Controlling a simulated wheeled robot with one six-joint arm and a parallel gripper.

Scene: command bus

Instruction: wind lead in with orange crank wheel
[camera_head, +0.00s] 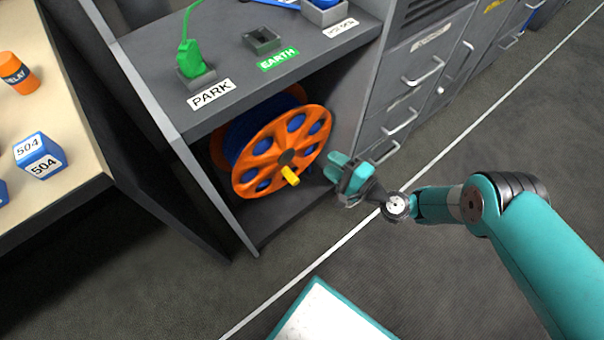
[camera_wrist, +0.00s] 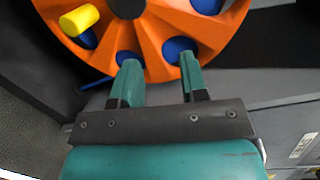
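The orange crank wheel (camera_head: 267,160) stands upright in the open bay under the counter, with a blue drum behind it. A yellow handle (camera_head: 290,176) sticks out from its lower right part. In the wrist view the wheel (camera_wrist: 165,30) fills the top, and the yellow handle (camera_wrist: 79,20) is at upper left. My gripper (camera_head: 335,167) is just right of the wheel, and its teal fingers (camera_wrist: 158,75) are apart with nothing between them. The handle lies to the left of both fingers. I cannot tell whether the fingertips touch the wheel.
The counter above holds a green plug in the PARK socket (camera_head: 196,73) and an empty EARTH socket (camera_head: 262,40). Grey drawers (camera_head: 418,60) with handles stand right of the bay. A table (camera_head: 60,85) with a blue 504 block (camera_head: 40,155) is at left. The floor in front is clear.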

